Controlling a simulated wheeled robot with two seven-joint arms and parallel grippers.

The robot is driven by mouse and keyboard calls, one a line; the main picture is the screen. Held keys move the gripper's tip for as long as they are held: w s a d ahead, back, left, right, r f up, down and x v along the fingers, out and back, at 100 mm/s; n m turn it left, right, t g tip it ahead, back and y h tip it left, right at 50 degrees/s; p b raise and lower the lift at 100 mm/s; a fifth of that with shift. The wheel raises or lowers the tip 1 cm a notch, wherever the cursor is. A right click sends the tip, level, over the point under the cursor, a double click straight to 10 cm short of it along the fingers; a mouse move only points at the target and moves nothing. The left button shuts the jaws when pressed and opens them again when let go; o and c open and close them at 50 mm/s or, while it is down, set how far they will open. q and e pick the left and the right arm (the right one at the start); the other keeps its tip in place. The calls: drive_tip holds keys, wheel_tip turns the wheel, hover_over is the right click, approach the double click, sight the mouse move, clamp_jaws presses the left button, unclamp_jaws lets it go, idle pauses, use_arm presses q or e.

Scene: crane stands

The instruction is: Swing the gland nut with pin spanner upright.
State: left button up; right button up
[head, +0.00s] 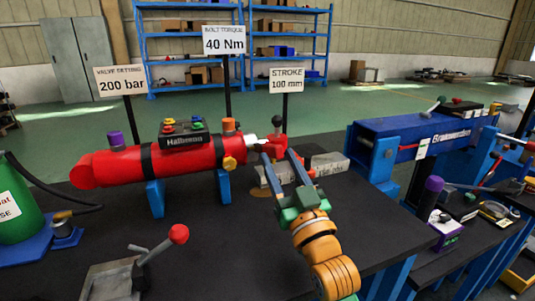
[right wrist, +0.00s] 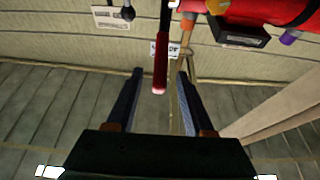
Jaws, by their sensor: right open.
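The red cylinder (head: 190,160) lies level on blue supports on the dark bench. Its right end, with the bright rod (head: 252,139), faces my right gripper (head: 279,158); I cannot make out the gland nut's shape there. In the right wrist view a red-gripped handle (right wrist: 160,72) on a dark shaft, seemingly the pin spanner, shows between the open fingers, apart from both. In the head view a red part (head: 277,143) shows at the fingertips; I cannot tell whether it is that handle. My right gripper is open and empty. My left gripper is out of view.
A grey block (head: 328,163) lies right of my right gripper. The stroke sign (head: 287,80) stands behind it. A red-knobbed lever (head: 178,234) on a grey base is at the front left. A blue machine (head: 420,140) stands right. The bench front between is clear.

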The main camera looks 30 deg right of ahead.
sight(269, 144)
drive_tip(key=p+x, duration=0.1)
drive_tip(key=x, duration=0.6)
clamp_jaws()
idle(1.2)
